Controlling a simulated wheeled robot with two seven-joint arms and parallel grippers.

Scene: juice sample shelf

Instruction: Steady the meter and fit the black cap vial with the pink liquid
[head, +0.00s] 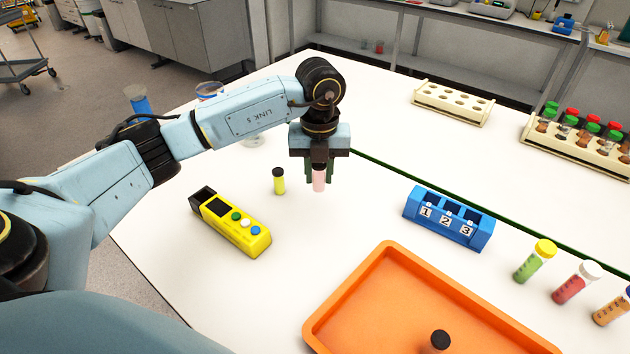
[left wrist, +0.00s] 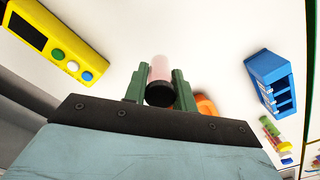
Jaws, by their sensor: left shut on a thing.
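The black cap vial with the pink liquid (head: 319,180) is upright in my left gripper (head: 319,172), which is shut on it near its black cap. The vial also shows in the left wrist view (left wrist: 160,72) between the green fingers. I cannot tell whether its bottom touches the table. The yellow meter (head: 232,222) lies on the table to the left and nearer, with a dark screen, green, white and blue buttons and a black end (head: 203,197). It also shows in the left wrist view (left wrist: 60,40). No gripper touches it. My right gripper is not in view.
A yellow-green vial with a black cap (head: 279,181) stands just left of the held vial. A blue numbered rack (head: 447,217) is at right. An orange tray (head: 345,291) with a black-capped vial (head: 439,341) is in front. Capped tubes (head: 535,261) lie at far right. Racks (head: 452,102) stand behind.

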